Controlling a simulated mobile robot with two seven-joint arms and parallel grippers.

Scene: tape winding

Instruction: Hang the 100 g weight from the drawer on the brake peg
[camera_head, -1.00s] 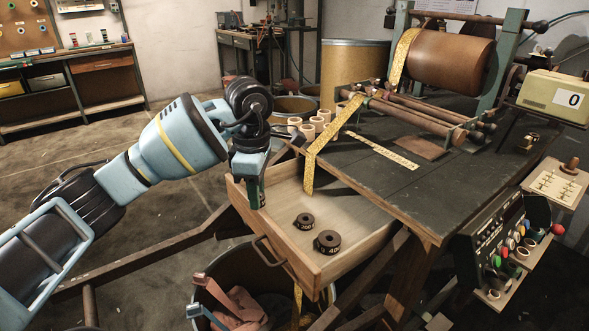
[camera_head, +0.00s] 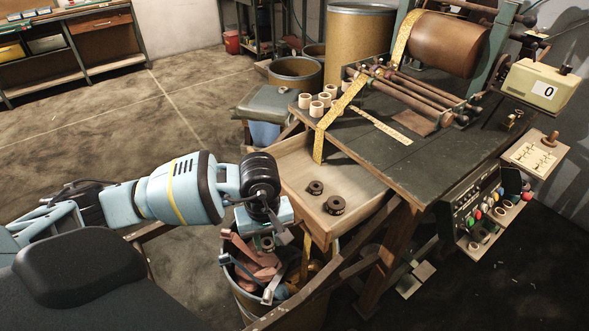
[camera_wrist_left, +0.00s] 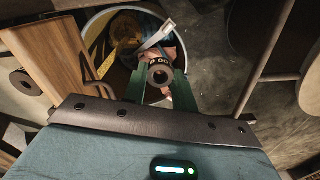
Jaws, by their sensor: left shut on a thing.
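My left gripper (camera_head: 268,243) is outside the open drawer (camera_head: 298,168), off its front, above a barrel. In the left wrist view its green fingers (camera_wrist_left: 160,90) are shut on a small dark ring-shaped weight (camera_wrist_left: 159,74). Part of its marking reads like "00"; the full number is not legible. In the head view the held weight is not clear behind the gripper. Two other dark ring weights, a smaller one (camera_head: 315,187) and a larger one (camera_head: 336,204), lie in the drawer. I cannot make out the brake peg. My right gripper is not in view.
A barrel (camera_head: 249,305) with rags stands under my left gripper. The dark bench (camera_head: 425,170) carries rollers, a brown drum (camera_head: 445,42), yellow tape and several pale rings. A control panel (camera_head: 470,210) is on the right side. Open floor lies at the left.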

